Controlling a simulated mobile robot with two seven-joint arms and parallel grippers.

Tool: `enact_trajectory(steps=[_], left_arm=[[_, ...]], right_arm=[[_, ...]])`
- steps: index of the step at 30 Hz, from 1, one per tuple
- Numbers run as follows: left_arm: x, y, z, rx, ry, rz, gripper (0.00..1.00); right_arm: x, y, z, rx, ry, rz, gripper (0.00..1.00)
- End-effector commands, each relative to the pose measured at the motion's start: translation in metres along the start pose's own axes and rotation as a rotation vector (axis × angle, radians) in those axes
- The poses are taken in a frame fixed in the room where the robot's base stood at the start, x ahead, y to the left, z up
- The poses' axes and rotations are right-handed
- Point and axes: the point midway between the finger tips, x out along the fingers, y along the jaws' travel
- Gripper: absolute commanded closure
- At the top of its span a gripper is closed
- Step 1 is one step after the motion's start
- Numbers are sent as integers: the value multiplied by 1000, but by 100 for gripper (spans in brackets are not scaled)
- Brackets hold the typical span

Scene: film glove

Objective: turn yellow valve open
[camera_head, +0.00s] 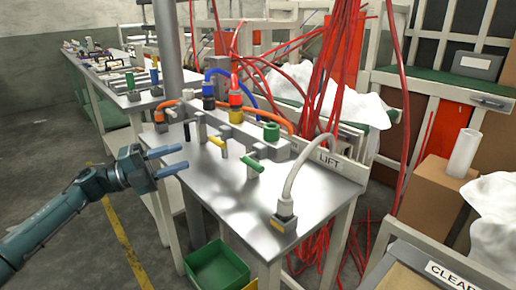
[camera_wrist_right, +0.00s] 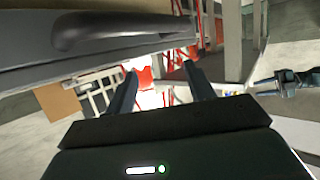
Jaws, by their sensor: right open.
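A row of small valves stands on the metal workbench (camera_head: 215,185) in the head view. A yellow valve handle (camera_head: 217,142) lies tilted between a black handle (camera_head: 186,132) and a green handle (camera_head: 251,164).
A white hose (camera_head: 303,165) arches to a block on the bench's right. Orange and blue hoses rise behind the valves, with red cables (camera_head: 335,70) hanging further back. A green bin (camera_head: 217,267) sits below. A cardboard box (camera_head: 428,195) stands at right. The bench's front is mostly clear.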

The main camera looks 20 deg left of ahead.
Motion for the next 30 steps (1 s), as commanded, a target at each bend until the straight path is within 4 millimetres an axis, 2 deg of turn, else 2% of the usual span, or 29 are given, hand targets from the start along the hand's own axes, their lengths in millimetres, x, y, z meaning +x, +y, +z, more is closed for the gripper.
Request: enact_trajectory(steps=[5,15,19,24,30], left_arm=[[15,-3,0,6,6,-2,64],[86,-4,0,6,6,-4,64],[108,-3,-1,4,6,-4,64],[126,-2,0,3,3,-2,64],[131,-1,-1,2,4,1,64]], right_arm=[[-1,0,-1,1,1,0,46],[-2,1,-4,8,4,3,46],[-3,1,-4,10,5,4,46],[-3,2,-5,12,6,5,46],[-3,2,-5,13,6,6,46]])
